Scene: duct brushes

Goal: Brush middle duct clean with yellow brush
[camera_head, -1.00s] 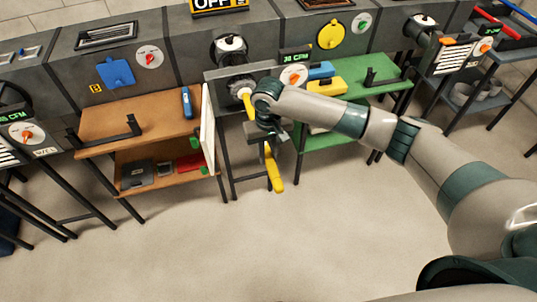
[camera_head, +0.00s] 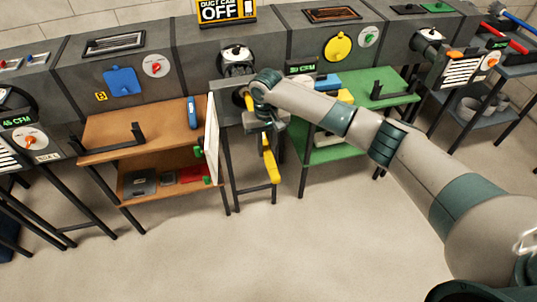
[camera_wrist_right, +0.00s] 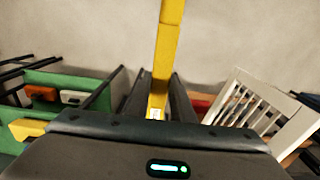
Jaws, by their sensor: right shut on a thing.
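My right gripper (camera_head: 268,127) is shut on the yellow brush (camera_head: 270,163), whose handle hangs down below the fingers. In the right wrist view the yellow handle (camera_wrist_right: 168,40) runs up from between the two dark fingers (camera_wrist_right: 158,100). The white slatted grille door (camera_head: 211,140) stands open left of the duct. My left gripper is not in view.
A green shelf (camera_head: 355,98) stands to the right, behind my arm. An "OFF" sign (camera_head: 222,12) stands above. The floor (camera_head: 170,260) in front is clear.

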